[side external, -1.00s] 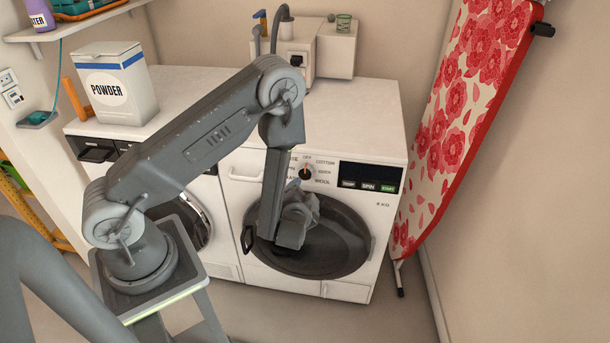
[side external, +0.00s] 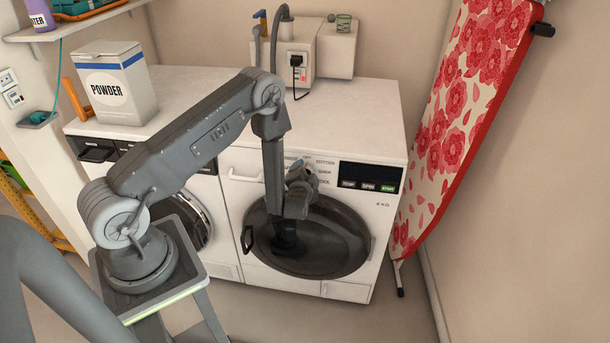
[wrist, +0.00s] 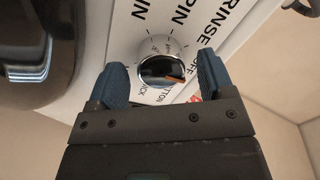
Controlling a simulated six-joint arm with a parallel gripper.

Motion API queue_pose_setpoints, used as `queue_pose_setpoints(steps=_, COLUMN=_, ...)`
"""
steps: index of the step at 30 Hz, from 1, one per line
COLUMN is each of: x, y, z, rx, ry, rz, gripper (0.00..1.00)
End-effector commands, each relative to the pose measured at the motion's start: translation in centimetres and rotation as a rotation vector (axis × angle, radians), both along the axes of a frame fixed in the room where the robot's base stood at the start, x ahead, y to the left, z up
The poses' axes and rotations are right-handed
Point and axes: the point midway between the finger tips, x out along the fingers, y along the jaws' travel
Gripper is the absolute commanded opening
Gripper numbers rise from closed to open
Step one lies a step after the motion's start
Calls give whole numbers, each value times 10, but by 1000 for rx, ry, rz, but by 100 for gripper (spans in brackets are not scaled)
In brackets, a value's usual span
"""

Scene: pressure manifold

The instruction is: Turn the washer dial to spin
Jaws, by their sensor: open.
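The washer (side external: 345,185) stands at the right, with a round dark door below its control panel. Its dial (wrist: 161,70) is a dark knob with a silver rim and an orange mark. The mark points to the lower right in the wrist view, on the side of OFF and COTTON. SPIN is printed above the dial there. My gripper (wrist: 161,73) is open, with one blue finger on each side of the dial. I cannot tell whether the fingers touch it. In the side view my gripper (side external: 298,168) is at the panel and hides the dial.
A second machine (side external: 190,220) stands at the left with a powder box (side external: 118,85) on top. A dark display (side external: 371,176) is right of the dial. A flowered ironing board (side external: 460,110) leans at the right.

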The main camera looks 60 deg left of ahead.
Motion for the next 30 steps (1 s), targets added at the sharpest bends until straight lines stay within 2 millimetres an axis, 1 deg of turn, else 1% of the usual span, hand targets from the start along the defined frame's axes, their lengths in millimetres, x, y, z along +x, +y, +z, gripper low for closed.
queue_pose_setpoints(steps=4, x=4, y=6, z=-2, rx=0, ry=0, rz=0, gripper=75)
queue_pose_setpoints(steps=12, x=5, y=6, z=-2, rx=0, ry=0, rz=0, gripper=74)
queue_pose_setpoints(steps=27, x=5, y=6, z=-2, rx=0, ry=0, rz=0, gripper=26)
queue_pose_setpoints(steps=30, x=5, y=6, z=-2, rx=-1, ry=-1, rz=0, gripper=26)
